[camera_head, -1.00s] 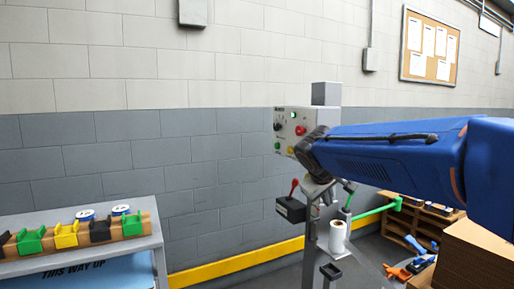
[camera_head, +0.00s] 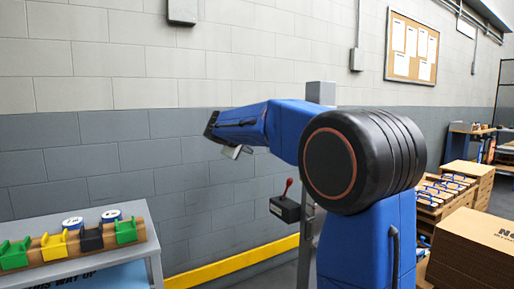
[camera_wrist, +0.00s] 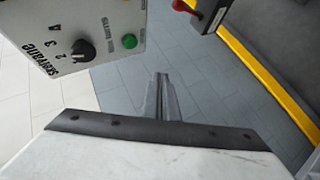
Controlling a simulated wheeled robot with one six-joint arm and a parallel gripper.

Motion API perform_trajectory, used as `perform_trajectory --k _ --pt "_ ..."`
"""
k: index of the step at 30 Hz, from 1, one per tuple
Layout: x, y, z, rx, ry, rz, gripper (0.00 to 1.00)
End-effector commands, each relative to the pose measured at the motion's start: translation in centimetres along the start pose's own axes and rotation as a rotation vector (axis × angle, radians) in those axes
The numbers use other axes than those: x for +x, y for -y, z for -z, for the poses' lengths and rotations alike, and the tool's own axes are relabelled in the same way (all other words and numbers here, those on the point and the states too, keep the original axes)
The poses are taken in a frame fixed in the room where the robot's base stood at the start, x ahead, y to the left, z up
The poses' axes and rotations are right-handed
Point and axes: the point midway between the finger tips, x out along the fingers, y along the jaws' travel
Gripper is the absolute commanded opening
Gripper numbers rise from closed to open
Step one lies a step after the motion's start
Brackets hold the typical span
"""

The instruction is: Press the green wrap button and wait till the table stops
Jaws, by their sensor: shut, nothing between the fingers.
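The wrist view shows part of a light grey control panel (camera_wrist: 60,22) at upper left. On it are a round green button (camera_wrist: 129,41) and a black selector knob (camera_wrist: 82,50). The lettering beside the green button is too small to read for sure. My gripper (camera_wrist: 160,80) is shut and empty, below and to the right of the button in the picture and apart from it. In the head view my gripper (camera_head: 234,152) shows as a small pale shape under the wrist, and my blue arm hides the panel face. The turning table is not seen.
A dark box with a red lever (camera_head: 286,207) stands left of the post. A grey bench (camera_head: 155,262) with coloured holders and tape rolls is at lower left. A yellow rail (camera_head: 235,262) runs along the wall. Cardboard stacks (camera_head: 470,245) stand at right.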

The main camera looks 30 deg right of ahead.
Motion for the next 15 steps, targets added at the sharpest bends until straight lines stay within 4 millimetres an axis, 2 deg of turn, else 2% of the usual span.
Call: perform_trajectory --k 6,15 --pt "0.73 -0.54 1.11 -0.014 -0.006 -0.022 0.00" --pt "0.77 -0.52 1.13 -0.015 -0.006 -0.023 0.00"
